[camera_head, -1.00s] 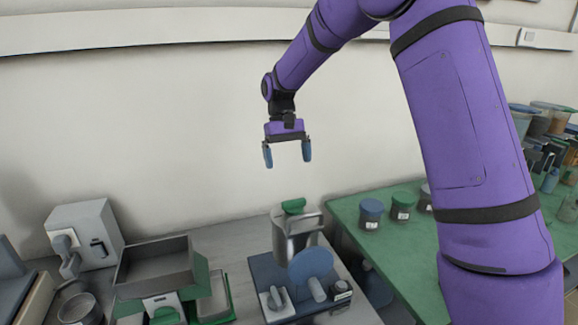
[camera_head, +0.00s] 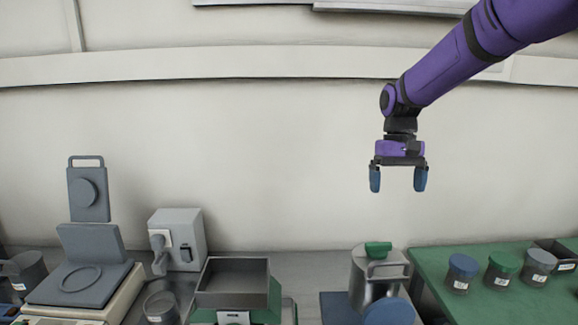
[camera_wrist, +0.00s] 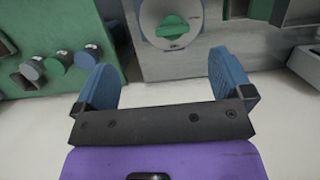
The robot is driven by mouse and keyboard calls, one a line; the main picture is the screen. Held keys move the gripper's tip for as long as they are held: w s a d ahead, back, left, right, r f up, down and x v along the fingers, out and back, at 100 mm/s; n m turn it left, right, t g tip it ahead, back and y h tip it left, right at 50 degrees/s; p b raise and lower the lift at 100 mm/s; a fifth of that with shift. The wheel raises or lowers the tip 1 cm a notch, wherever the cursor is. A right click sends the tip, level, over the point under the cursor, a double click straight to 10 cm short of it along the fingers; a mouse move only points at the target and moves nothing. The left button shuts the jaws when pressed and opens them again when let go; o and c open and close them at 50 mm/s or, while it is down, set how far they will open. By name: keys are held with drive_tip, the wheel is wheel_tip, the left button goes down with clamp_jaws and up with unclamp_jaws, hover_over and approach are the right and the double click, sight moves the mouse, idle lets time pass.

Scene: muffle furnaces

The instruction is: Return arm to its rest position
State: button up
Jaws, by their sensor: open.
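My gripper (camera_head: 398,180) hangs from my purple arm in the head view, fingers pointing down. It is open and empty, in the air in front of the wall and above the bench. In the wrist view, the two blue fingers of my gripper (camera_wrist: 163,88) stand wide apart with nothing between them. Past the fingertips, a round grey fitting with a green knob (camera_wrist: 172,28) shows below, apart from the fingers.
A metal vessel with a green top (camera_head: 378,272) stands on the bench below my gripper. Lidded jars (camera_head: 461,273) stand on the green table (camera_head: 432,263) at right. A grey box (camera_head: 232,283), a white unit (camera_head: 182,238) and a grey device (camera_head: 88,263) stand at left. The wall area is clear.

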drive_tip(key=s+d+r+t, duration=0.2)
drive_tip(key=s+r, duration=0.2)
drive_tip(key=s, duration=0.4)
drive_tip(key=s+d+r+t, duration=0.1)
drive_tip(key=s+r+t, duration=0.1)
drive_tip(key=s+r, duration=0.35)
drive_tip(key=s+d+f+t, duration=0.1)
drive_tip(key=s+t, duration=0.1)
drive_tip(key=s, duration=0.5)
drive_tip(key=s+d+f+t, duration=0.1)
drive_tip(key=s+f, duration=0.1)
drive_tip(key=s, duration=0.6)
drive_tip(key=shift+t, duration=0.4)
drive_tip(key=shift+d, duration=0.1)
